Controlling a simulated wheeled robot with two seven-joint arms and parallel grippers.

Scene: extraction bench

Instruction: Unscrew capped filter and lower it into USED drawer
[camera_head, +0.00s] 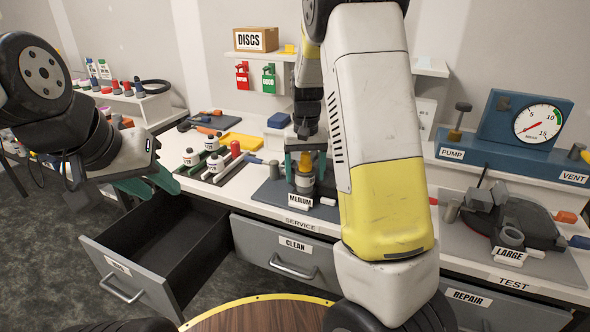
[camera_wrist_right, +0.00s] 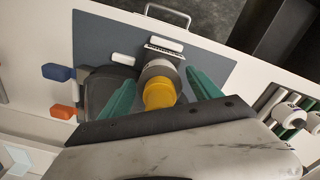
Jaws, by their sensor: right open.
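The filter (camera_head: 304,184) stands upright at the MEDIUM station, with a yellow cap (camera_wrist_right: 160,93) on top. My right gripper (camera_head: 305,168) is above it, pointing down. Its two green fingers are on either side of the yellow cap, with gaps visible in the right wrist view (camera_wrist_right: 161,80). A grey drawer (camera_head: 128,279) at the lower left is pulled out and looks empty inside. Its label is too small to read surely. My left gripper (camera_head: 153,189) is over the back of this drawer, its green fingers apart and empty.
The CLEAN drawer (camera_head: 270,259) and REPAIR drawer (camera_head: 505,305) are closed. Several bottles and tools lie left of the MEDIUM station. A gauge block (camera_head: 526,125) and the LARGE station (camera_head: 511,239) are at the right. A round wooden table (camera_head: 262,318) is in front.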

